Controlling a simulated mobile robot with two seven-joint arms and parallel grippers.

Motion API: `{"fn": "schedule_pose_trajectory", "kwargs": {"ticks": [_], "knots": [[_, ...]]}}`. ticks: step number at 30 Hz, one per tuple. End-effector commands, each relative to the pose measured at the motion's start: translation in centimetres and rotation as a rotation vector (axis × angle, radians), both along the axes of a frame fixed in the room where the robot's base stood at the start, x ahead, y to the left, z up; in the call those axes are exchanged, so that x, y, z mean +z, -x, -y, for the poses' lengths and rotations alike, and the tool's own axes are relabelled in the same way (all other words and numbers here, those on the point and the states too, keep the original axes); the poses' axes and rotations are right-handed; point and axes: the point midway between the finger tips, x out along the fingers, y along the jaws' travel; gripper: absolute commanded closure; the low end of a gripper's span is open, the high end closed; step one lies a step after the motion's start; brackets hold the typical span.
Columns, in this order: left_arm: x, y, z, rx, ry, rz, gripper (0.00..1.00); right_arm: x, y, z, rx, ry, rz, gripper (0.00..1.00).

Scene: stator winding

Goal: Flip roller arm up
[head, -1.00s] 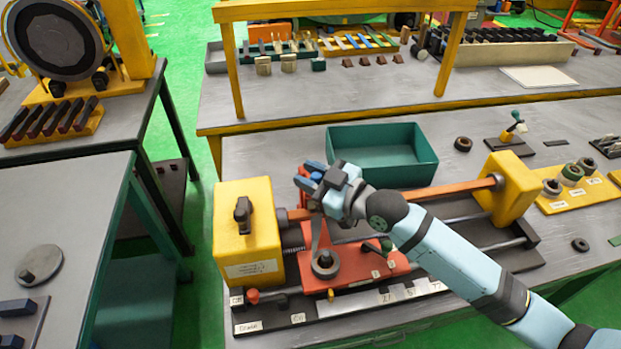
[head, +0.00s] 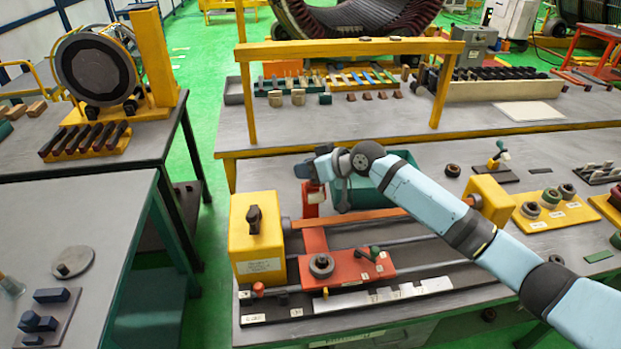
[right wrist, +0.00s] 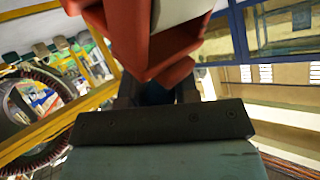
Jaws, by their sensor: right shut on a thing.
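The winding machine has a yellow housing (head: 256,240) at its left and a red carriage (head: 350,268) on grey rails. A red roller arm (head: 314,238) stands up from the carriage's left part, behind a dark round knob (head: 321,265). My right gripper (head: 314,172) is at the arm's upper end, above the rails, and is shut on it. In the right wrist view the red arm (right wrist: 145,45) fills the top middle, between the dark fingers (right wrist: 158,92). The fingertips are largely hidden there. My left gripper is not in view.
A green bin (head: 405,160) stands behind the machine, partly covered by my right arm. A yellow frame (head: 350,48) spans the back bench. A second yellow housing (head: 490,200) is at the machine's right end. A grey table (head: 85,225) is at left.

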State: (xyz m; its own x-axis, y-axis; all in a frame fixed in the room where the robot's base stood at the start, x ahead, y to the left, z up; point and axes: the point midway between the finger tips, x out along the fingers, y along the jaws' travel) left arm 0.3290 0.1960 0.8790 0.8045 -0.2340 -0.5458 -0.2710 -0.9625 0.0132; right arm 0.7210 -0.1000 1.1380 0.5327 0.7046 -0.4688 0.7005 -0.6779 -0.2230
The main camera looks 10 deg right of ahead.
Motion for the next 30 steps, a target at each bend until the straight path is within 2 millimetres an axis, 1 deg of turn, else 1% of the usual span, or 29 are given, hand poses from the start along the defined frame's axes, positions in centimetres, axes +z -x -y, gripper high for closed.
{"fn": "schedule_pose_trajectory", "kwargs": {"ticks": [1, 3, 9, 18, 30], "knots": [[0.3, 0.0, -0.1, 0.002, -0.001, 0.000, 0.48, 0.6, -0.8, -0.1, -0.001, -0.001, -0.034, 1.00], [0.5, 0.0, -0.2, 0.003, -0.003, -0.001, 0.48, 0.8, -1.6, 0.0, -0.001, -0.001, -0.092, 1.00], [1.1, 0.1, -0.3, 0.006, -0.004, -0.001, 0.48, 0.9, -2.8, -0.1, 0.001, -0.003, -0.230, 1.00], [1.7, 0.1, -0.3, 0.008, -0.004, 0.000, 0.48, 0.7, -3.6, -0.1, 0.001, -0.003, -0.343, 1.00], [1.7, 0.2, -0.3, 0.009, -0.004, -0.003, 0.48, 0.6, -3.8, 0.0, 0.000, -0.003, -0.370, 1.00]]}}
